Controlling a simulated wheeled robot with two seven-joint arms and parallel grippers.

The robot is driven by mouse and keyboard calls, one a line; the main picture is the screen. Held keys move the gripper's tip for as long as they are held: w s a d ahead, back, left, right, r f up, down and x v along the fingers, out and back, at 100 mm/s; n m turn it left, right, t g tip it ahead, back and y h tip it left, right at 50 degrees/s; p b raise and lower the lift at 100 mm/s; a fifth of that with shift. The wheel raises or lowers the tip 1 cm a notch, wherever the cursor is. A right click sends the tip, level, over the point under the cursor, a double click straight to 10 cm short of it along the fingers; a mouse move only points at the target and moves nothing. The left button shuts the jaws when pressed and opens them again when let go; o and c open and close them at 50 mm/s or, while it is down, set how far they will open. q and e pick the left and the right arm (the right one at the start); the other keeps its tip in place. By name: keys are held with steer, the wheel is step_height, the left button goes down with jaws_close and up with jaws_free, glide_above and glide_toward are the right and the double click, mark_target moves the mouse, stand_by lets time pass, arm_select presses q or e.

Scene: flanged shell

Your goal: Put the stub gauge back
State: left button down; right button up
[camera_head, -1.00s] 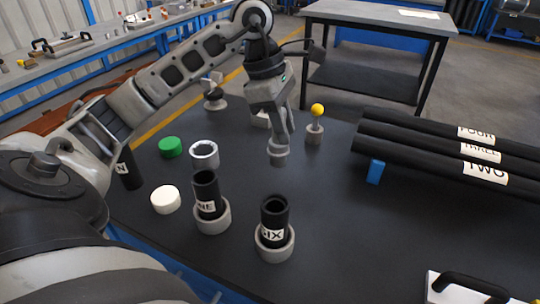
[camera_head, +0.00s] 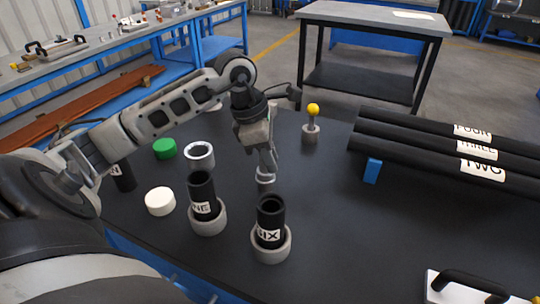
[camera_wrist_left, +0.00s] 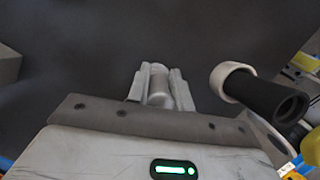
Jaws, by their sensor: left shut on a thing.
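My left gripper (camera_head: 266,166) points down over the dark table, behind the tube marked SIX. It is shut on a short grey cylinder, which I take to be the stub gauge (camera_head: 265,181). In the left wrist view the gripper (camera_wrist_left: 159,84) has the smooth grey gauge (camera_wrist_left: 158,88) between its two fingers. The gauge is low, close to the table top; I cannot tell whether it touches. The gauge's place is not clearly marked in these views. My right gripper is not in view.
Tubes SIX (camera_head: 270,216) and ONE (camera_head: 202,190) stand upright in grey collars near the gripper. A grey ring (camera_head: 200,155), green cap (camera_head: 164,149), white cap (camera_head: 160,201) and yellow-ball post (camera_head: 312,121) stand around. Long black tubes (camera_head: 440,150) lie at right. The table's right-front middle is clear.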

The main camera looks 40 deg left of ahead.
arm_select(q)
steer(key=shift+f, duration=0.15)
steer(key=c, duration=1.2)
jaws_free()
steer(key=shift+c, duration=0.2)
steer(key=shift+r, duration=0.25)
steer(key=v, duration=1.1)
steer(key=shift+r, duration=0.4)
steer(key=shift+s, duration=0.1)
